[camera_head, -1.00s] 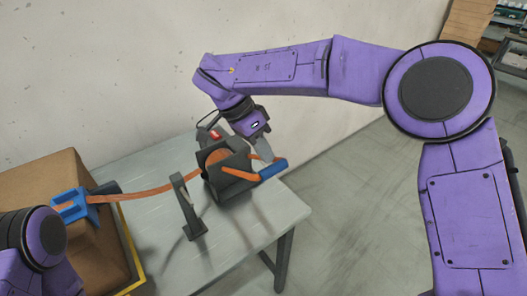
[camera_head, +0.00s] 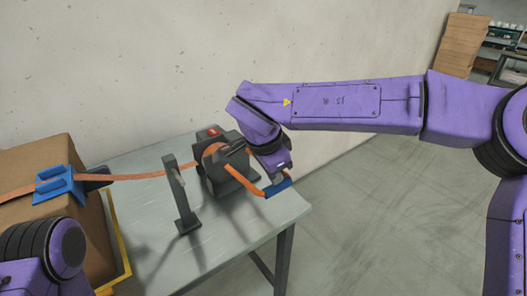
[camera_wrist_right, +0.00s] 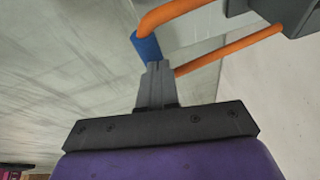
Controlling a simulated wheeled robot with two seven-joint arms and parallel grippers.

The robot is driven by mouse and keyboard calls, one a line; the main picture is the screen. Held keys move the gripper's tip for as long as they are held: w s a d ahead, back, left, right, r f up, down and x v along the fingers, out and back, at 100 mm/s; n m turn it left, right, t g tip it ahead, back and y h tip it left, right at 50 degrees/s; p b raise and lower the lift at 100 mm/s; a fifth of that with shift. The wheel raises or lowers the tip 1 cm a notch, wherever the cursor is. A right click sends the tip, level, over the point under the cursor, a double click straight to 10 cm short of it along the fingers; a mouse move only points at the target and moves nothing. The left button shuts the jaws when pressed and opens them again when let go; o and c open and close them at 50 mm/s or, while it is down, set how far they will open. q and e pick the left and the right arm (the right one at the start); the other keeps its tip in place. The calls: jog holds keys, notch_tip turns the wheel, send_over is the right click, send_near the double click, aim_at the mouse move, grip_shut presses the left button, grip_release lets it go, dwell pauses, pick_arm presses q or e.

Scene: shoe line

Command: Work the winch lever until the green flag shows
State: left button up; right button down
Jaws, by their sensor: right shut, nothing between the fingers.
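The winch (camera_head: 222,172) is a dark block with an orange strap wound in it, standing on the grey table. Its orange lever (camera_head: 243,178) reaches right and down to a blue grip (camera_head: 278,187). A small red flag (camera_head: 212,132) shows on top of the winch; no green shows. My right gripper (camera_head: 275,172) is at the blue grip, its fingertips partly hidden in the head view. In the right wrist view its fingers (camera_wrist_right: 157,68) are shut and empty, close against the blue grip (camera_wrist_right: 147,46); contact is unclear. My left gripper is out of view.
The orange strap (camera_head: 135,177) runs left past a dark upright post (camera_head: 181,200) to a blue corner piece (camera_head: 58,186) on a cardboard box (camera_head: 35,160). A pale wall stands behind the table (camera_head: 235,250). The floor at right is open.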

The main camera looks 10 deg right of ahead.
jog(key=shift+x, duration=1.05)
jog(key=shift+s+f+p, duration=0.35)
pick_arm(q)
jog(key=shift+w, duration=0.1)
pick_arm(e)
jog(key=shift+s+f, duration=0.2)
jog(key=shift+f, duration=0.2)
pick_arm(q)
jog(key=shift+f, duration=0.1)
pick_arm(e)
notch_tip(320, 180, up, 6)
jog(key=w+p, duration=0.2)
jog(key=p, duration=0.6)
notch_tip(320, 180, up, 8)
jog(key=b, duration=0.2)
send_over(277, 187)
jog(key=a, duration=0.3)
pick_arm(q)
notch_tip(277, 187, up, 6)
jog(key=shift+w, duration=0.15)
pick_arm(e)
jog(key=shift+s, duration=0.45)
